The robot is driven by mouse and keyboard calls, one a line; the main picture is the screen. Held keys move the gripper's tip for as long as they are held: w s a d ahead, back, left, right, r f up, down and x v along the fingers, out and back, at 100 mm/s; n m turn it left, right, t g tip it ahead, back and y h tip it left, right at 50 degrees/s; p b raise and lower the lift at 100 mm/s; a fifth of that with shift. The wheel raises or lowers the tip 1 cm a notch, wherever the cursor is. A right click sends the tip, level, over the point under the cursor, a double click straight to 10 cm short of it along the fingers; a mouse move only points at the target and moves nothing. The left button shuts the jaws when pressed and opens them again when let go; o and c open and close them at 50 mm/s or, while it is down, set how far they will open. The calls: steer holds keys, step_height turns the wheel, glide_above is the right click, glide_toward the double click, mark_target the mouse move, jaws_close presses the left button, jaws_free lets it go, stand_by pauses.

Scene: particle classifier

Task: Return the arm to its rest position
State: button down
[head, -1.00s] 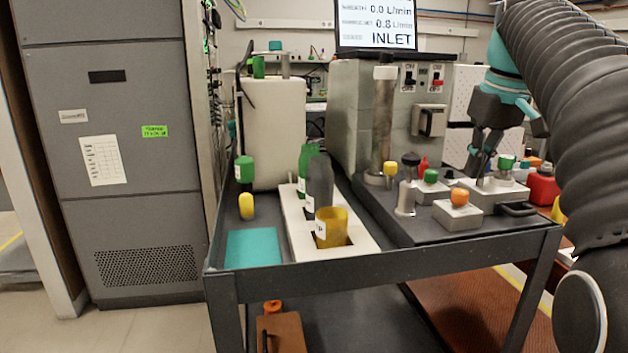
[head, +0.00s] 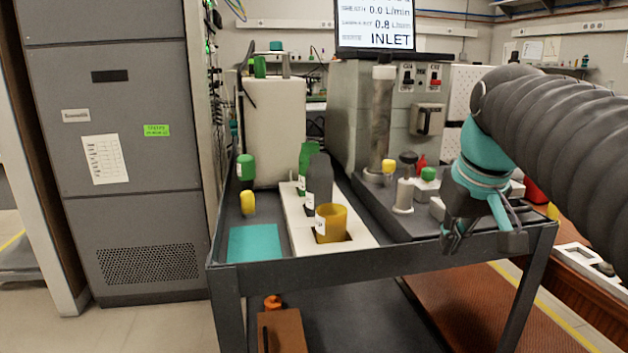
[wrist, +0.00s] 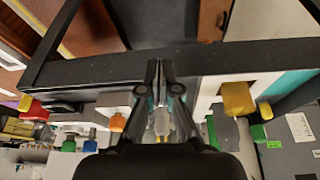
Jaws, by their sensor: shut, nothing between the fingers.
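My gripper (head: 452,240) is in front of the right part of the cart's front edge in the head view, pointing down. It is shut and empty. It also shows in the wrist view (wrist: 159,68), where its fingers lie together over the cart's dark rail. My arm reaches in from the right side of the head view. My arm and gripper hide part of the valve blocks on the cart's right side.
The cart (head: 390,258) carries a white holder (head: 300,240) with a yellow cup (head: 331,222) and dark and green bottles. A teal mat (head: 255,243) lies at left. A grey machine (head: 345,110) with a screen (head: 375,28) stands behind. A grey cabinet (head: 125,215) is at far left.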

steer(key=s+a+f, duration=0.2)
steer(key=s+f, duration=0.4)
steer(key=f, duration=0.3)
steer(key=s+a+f+m+t, duration=0.1)
steer(key=s+a+f, duration=0.1)
steer(key=s+f, duration=0.4)
step_height(320, 180, down, 3)
steer(key=shift+s+a+f+t, duration=0.1)
steer(key=shift+s+a+t, duration=0.1)
steer(key=shift+t, duration=0.1)
